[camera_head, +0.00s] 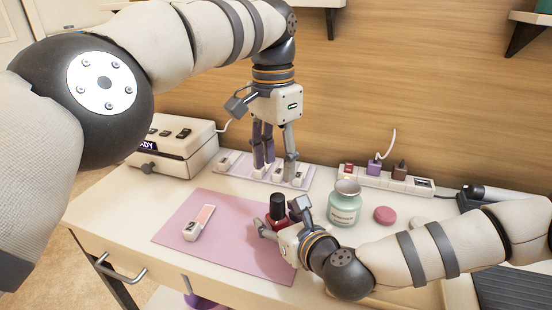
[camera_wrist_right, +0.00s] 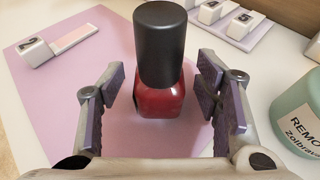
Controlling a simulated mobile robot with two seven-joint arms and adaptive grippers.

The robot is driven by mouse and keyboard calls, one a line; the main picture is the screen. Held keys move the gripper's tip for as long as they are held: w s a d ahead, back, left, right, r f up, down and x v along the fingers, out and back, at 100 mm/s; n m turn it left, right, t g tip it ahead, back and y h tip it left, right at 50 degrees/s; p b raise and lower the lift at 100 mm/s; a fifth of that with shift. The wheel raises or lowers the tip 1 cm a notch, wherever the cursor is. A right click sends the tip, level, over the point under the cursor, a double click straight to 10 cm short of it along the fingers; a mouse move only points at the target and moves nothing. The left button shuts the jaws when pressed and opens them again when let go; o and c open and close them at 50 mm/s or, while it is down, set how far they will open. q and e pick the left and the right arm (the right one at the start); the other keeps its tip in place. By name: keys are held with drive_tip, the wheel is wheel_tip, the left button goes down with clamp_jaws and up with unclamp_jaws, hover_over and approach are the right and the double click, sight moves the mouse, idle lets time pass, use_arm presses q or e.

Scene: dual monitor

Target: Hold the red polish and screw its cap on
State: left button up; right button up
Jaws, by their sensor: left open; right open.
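The red polish (camera_head: 276,221) stands upright on the pink mat, with its black cap (camera_head: 277,203) resting on top. In the right wrist view the red bottle (camera_wrist_right: 158,97) and black cap (camera_wrist_right: 160,45) sit between the fingers; whether the cap is screwed tight cannot be told. My right gripper (camera_head: 279,220) is open, low around the bottle, with gaps visible on both sides in the wrist view. My left gripper (camera_head: 275,168) is open and points down at the rack of numbered swatches behind the mat, away from the polish; I see nothing held in it.
The pink mat (camera_head: 222,245) carries a loose numbered pink swatch (camera_head: 200,222). The swatch rack (camera_head: 233,163) is behind. A green remover jar (camera_head: 344,207) and a pink round item (camera_head: 385,215) stand right of the polish. A power strip (camera_head: 372,180) lies along the wall.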

drive_tip(key=shift+s, duration=0.1)
drive_tip(key=v, duration=1.2)
drive_tip(key=shift+d, duration=0.1)
drive_tip(key=shift+f, duration=0.1)
